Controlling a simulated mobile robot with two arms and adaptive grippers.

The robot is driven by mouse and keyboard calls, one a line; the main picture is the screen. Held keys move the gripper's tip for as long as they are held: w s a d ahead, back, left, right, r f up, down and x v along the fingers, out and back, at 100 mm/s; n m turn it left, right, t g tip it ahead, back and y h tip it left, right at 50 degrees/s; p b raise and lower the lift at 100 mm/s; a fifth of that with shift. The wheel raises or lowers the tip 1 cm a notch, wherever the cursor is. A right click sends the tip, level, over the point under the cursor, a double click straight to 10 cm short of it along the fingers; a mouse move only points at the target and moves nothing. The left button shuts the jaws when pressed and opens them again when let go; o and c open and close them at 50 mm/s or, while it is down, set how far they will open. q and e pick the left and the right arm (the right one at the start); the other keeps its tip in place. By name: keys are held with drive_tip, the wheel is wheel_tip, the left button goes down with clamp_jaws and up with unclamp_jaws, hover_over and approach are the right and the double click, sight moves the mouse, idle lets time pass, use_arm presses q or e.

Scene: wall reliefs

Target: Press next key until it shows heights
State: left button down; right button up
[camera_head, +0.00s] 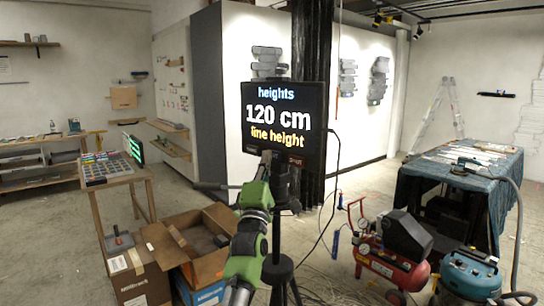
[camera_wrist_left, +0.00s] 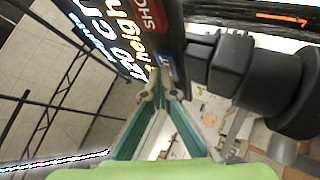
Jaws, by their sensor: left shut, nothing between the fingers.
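A black display (camera_head: 284,140) on a stand reads "heights", "120 cm" and "line height". A red key (camera_head: 295,161) sits at its lower right edge; in the left wrist view the red key (camera_wrist_left: 151,14) shows part of its lettering. A blue key (camera_wrist_left: 167,66) lies beside it there, its label only partly readable. My left gripper (camera_head: 266,157) is at the display's lower edge, shut and empty. In the left wrist view its fingertips (camera_wrist_left: 163,94) are together, close to the blue key; I cannot tell whether they touch it. My right gripper is out of view.
A tripod stand (camera_head: 280,268) and a cable are below and beside the display. Open cardboard boxes (camera_head: 200,245) lie at the left, a red compressor (camera_head: 390,262) at the right. A cloth-covered table (camera_head: 424,172) stands further right.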

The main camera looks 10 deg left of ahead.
use_arm(q)
drive_tip(key=shift+s+a, duration=0.3)
drive_tip(key=shift+s, duration=0.3)
drive_tip(key=s, duration=0.1)
drive_tip(key=s+a+p, duration=0.1)
drive_tip(key=s, duration=0.1)
drive_tip(key=s+a+p, duration=0.1)
drive_tip(key=shift+s+a, duration=0.15)
drive_tip(key=shift+a, duration=0.1)
drive_tip(key=shift+f, duration=0.1)
idle(0.6)
